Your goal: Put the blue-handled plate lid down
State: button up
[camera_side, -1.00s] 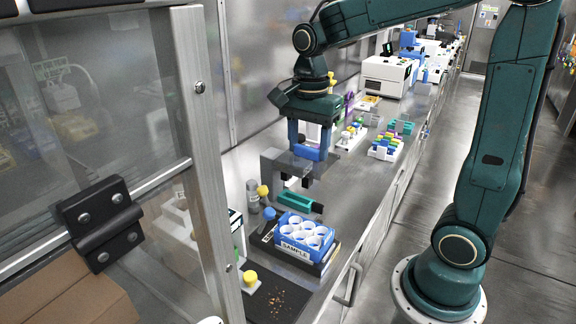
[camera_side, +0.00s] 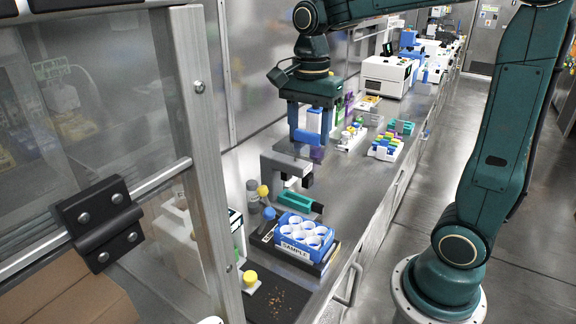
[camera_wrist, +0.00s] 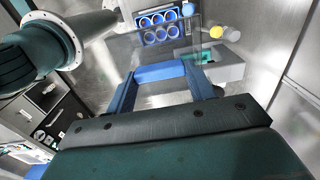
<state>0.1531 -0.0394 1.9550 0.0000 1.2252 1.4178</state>
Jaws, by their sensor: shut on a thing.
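My gripper (camera_side: 309,136) is shut on the blue handle (camera_wrist: 160,72) of the plate lid. Its two blue fingers stand at either end of the handle in the wrist view. The lid's clear pane (camera_wrist: 128,48) shows as a faint see-through sheet beyond the handle. In the side view the pane is hard to make out. The gripper is in the air over the bench, above and behind the grey device (camera_side: 283,166) with a teal part (camera_side: 293,199).
A blue rack of white cups (camera_side: 304,233) marked SAMPLE stands in front of the grey device. Yellow-capped and blue-capped bottles are beside the device. Racks of coloured tubes (camera_side: 386,147) and a white machine (camera_side: 387,80) stand farther back. Bare bench (camera_side: 350,190) lies right of the device.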

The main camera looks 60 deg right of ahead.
jog(key=shift+r, duration=0.3)
jog(key=r, duration=0.5)
jog(key=shift+w+d, duration=0.15)
jog(key=shift+d, duration=0.25)
jog(key=d, duration=2.5)
notch_tip(320, 180, down, 32)
jog(key=shift+w+a+r, duration=0.1)
jog(key=shift+a+r, duration=0.05)
jog(key=shift+r, duration=0.1)
jog(key=shift+f, duration=2.1)
jog(key=shift+f, duration=0.1)
